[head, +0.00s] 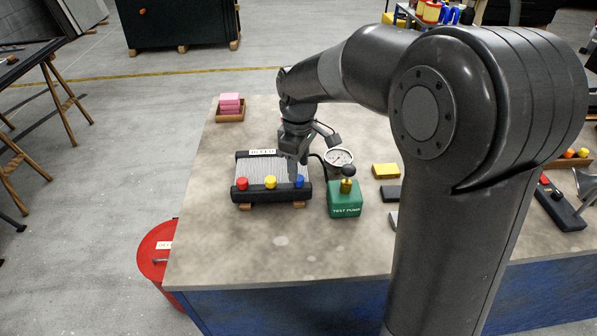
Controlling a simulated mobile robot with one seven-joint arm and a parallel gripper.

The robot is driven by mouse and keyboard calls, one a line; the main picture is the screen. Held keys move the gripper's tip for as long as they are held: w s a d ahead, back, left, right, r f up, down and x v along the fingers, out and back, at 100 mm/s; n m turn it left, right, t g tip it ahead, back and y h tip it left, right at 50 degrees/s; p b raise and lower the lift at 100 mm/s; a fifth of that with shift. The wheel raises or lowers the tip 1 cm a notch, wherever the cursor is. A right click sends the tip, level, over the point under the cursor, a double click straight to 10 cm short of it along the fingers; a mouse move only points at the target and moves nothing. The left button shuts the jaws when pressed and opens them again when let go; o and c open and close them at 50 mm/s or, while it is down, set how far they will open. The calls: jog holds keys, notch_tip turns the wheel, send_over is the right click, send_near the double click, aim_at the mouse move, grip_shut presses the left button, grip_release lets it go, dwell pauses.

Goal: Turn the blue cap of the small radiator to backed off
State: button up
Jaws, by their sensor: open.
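The small radiator (270,172) lies on the bench with its dark frame and pale finned core. Along its front tank sit a red cap (242,184), a yellow cap (270,182) and the blue cap (299,181), which is the rightmost. My gripper (297,176) points down from above at the blue cap, with its fingers at or just behind the cap. The fingers are small in this view and partly overlap the cap, so I cannot tell whether they touch it. The gripper is open. The cap's turned position is too small to read.
A green test pump (344,199) stands close to the right of the radiator, with a round gauge (339,158) behind it. Yellow (385,171) and dark blocks lie further right. A tray of pink blocks (231,108) is at the back left. The bench front is clear.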

aim_at(299, 178)
notch_tip(299, 178, up, 8)
jog(key=shift+f, duration=0.25)
jog(key=s+d+m+t, duration=0.2)
jog(key=s+d+m, duration=0.3)
jog(key=s, duration=0.6)
jog(key=s+d+r+m+t, duration=0.1)
jog(key=s+d+m+t, duration=0.2)
jog(key=s, duration=0.9)
jog(key=d+m, duration=0.3)
jog(key=m, duration=0.1)
jog(key=shift+t, duration=0.3)
jog(key=shift+r, duration=0.1)
dwell(1.0)
